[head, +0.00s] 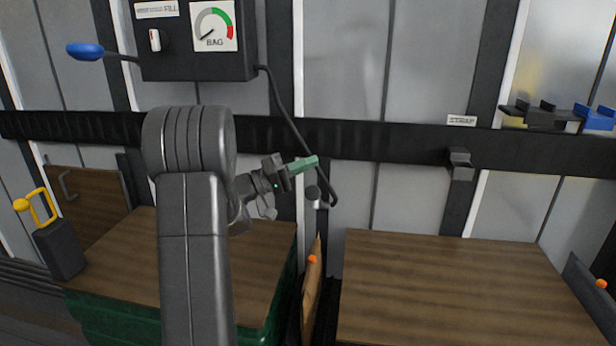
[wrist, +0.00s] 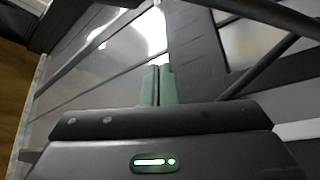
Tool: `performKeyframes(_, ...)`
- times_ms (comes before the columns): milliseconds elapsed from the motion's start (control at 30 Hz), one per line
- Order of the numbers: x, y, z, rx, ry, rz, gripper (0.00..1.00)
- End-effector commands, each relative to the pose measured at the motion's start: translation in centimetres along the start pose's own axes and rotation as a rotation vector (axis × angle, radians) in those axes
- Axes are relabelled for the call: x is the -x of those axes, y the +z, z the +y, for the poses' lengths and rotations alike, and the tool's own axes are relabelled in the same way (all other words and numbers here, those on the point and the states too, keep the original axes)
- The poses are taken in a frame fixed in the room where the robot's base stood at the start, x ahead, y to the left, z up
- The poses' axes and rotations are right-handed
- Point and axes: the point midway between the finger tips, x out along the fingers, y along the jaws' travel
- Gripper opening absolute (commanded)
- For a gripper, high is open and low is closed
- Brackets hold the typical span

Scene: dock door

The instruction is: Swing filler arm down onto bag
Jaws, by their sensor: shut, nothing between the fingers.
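The brown bag (head: 311,286) stands upright in the gap between two wood-topped loads, with an orange fitting (head: 312,259) near its top. A black hose (head: 290,120) hangs from the gauge box and curves down to a dark knob-like head (head: 313,193) on a pale stem above the bag; I take this for the filler arm, apart from the bag. My gripper (head: 306,163) has its green fingers shut and empty, just above and left of that head. The shut fingers (wrist: 157,84) also show in the wrist view, where a dark diagonal bar (wrist: 272,58) lies to their right; I cannot tell what it is.
The dark gauge box (head: 165,65) hangs on the wall, with a blue-knobbed lever (head: 85,50) at its left and the needle low left. Wooden tops lie left (head: 125,250) and right (head: 450,285). A dark bracket (head: 460,163) sits under the STRAP label.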

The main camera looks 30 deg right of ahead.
Motion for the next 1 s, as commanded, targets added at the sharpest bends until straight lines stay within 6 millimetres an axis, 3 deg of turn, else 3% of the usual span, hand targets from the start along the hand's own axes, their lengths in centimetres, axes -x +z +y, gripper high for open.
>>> performKeyframes(33, 0.5, 0.8, -0.7, -0.020, 0.010, 0.000, 0.00)
performKeyframes(233, 1.4, 2.4, -0.7, -0.098, 0.057, 0.001, 0.00)
performKeyframes(1000, 5.2, 8.7, -3.0, -0.092, 0.053, 0.000, 0.00)
